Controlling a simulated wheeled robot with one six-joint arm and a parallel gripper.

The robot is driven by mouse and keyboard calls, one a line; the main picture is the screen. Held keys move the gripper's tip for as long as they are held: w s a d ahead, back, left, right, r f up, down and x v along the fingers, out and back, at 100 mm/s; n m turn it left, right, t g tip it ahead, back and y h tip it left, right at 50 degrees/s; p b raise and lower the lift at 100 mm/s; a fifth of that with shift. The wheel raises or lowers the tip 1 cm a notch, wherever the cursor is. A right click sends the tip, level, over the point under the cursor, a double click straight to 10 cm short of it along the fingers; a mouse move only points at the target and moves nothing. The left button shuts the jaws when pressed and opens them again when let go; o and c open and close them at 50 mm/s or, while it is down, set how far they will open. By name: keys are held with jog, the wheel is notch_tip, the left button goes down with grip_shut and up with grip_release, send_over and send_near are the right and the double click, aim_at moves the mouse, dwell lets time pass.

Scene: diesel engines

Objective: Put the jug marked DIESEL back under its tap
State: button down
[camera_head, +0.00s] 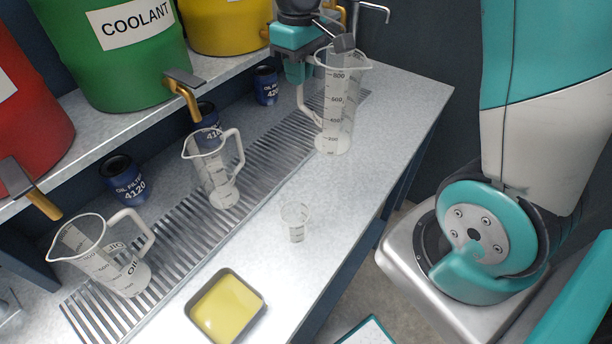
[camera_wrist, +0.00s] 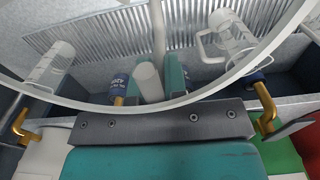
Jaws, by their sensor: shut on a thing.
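A tall clear measuring jug (camera_head: 337,105) with a printed scale is upright at the right part of the bench. Its base appears just in front of the drain grate (camera_head: 262,160); I cannot tell whether it touches the bench. No word is readable on it. My gripper (camera_head: 302,75) is shut on its handle, at the jug's left side. In the wrist view its large rim (camera_wrist: 75,103) arcs across, with my gripper (camera_wrist: 152,75) at the handle. The yellow drum (camera_head: 225,25) has a gold tap (camera_head: 265,33) partly behind my gripper.
A jug marked OIL (camera_head: 100,262) and another jug (camera_head: 212,175) stand on the grate. A small cup (camera_head: 296,222) and a tray of yellow liquid (camera_head: 258,312) occupy the front bench. The green COOLANT drum (camera_head: 110,75), red drum (camera_head: 30,120) and blue filters (camera_head: 127,182) are behind.

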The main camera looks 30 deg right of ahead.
notch_tip(320, 180, down, 19)
jog(key=p, duration=0.3)
jog(key=shift+p, duration=0.3)
jog(key=shift+f, duration=0.2)
jog(key=c, duration=1.1)
grip_release()
jog(key=shift+c, duration=0.2)
